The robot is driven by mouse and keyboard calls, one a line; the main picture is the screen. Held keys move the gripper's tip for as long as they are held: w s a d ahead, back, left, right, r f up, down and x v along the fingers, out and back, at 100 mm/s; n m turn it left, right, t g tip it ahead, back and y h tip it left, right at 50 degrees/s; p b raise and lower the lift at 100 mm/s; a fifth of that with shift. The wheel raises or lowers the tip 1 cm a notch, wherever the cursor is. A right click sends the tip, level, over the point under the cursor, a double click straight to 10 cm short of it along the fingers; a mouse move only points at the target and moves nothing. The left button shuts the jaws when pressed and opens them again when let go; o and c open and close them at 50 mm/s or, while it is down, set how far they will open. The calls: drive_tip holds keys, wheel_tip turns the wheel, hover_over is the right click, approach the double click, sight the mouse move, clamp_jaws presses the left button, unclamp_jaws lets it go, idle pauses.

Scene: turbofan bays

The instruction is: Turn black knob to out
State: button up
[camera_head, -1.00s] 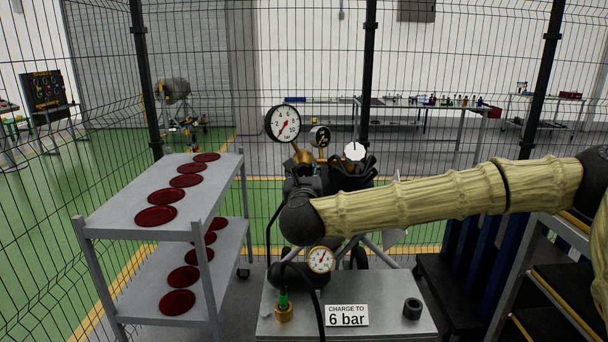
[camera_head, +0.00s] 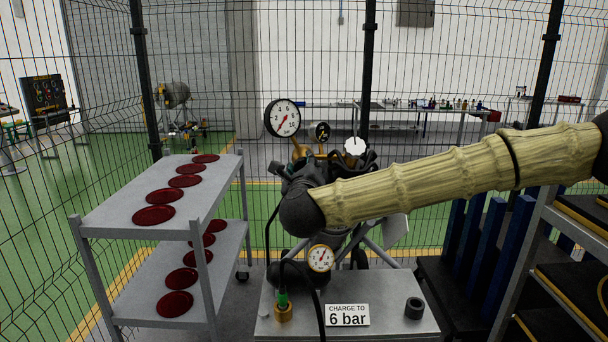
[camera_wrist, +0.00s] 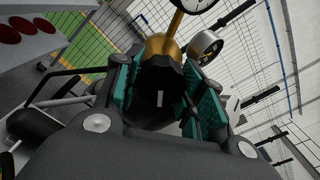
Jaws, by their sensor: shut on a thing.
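The black knob (camera_wrist: 158,78) shows in the middle of the wrist view, with a short white mark on its face pointing straight up and down in the picture. My gripper (camera_wrist: 163,92) is shut on it, one teal-padded finger on each side. In the head view my gripper (camera_head: 330,170) is a dark shape below the gauges, and the knob is hidden behind it and my arm. I cannot read any "out" label.
A large pressure gauge (camera_head: 283,118) and a small gauge (camera_head: 322,132) stand just behind my gripper. A lower gauge (camera_head: 321,258) sits above a grey bench (camera_head: 390,318) with a "charge to 6 bar" sign (camera_head: 347,315). A shelf cart (camera_head: 110,215) stands left; wire fence lies behind.

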drive_tip(key=n+b, duration=0.1)
drive_tip(key=n, duration=0.9)
drive_tip(key=shift+r, duration=0.15)
drive_tip(key=n, duration=0.3)
drive_tip(key=shift+n, duration=0.4)
drive_tip(key=n, duration=0.3)
drive_tip(key=shift+r+n, duration=0.1)
drive_tip(key=shift+n, duration=0.2)
drive_tip(key=n, duration=0.3)
drive_tip(key=shift+n+p, duration=0.3)
drive_tip(key=shift+p, duration=0.1)
drive_tip(key=n, duration=0.5)
drive_tip(key=shift+p, duration=0.4)
drive_tip(key=shift+n, duration=0.3)
drive_tip(key=o, duration=1)
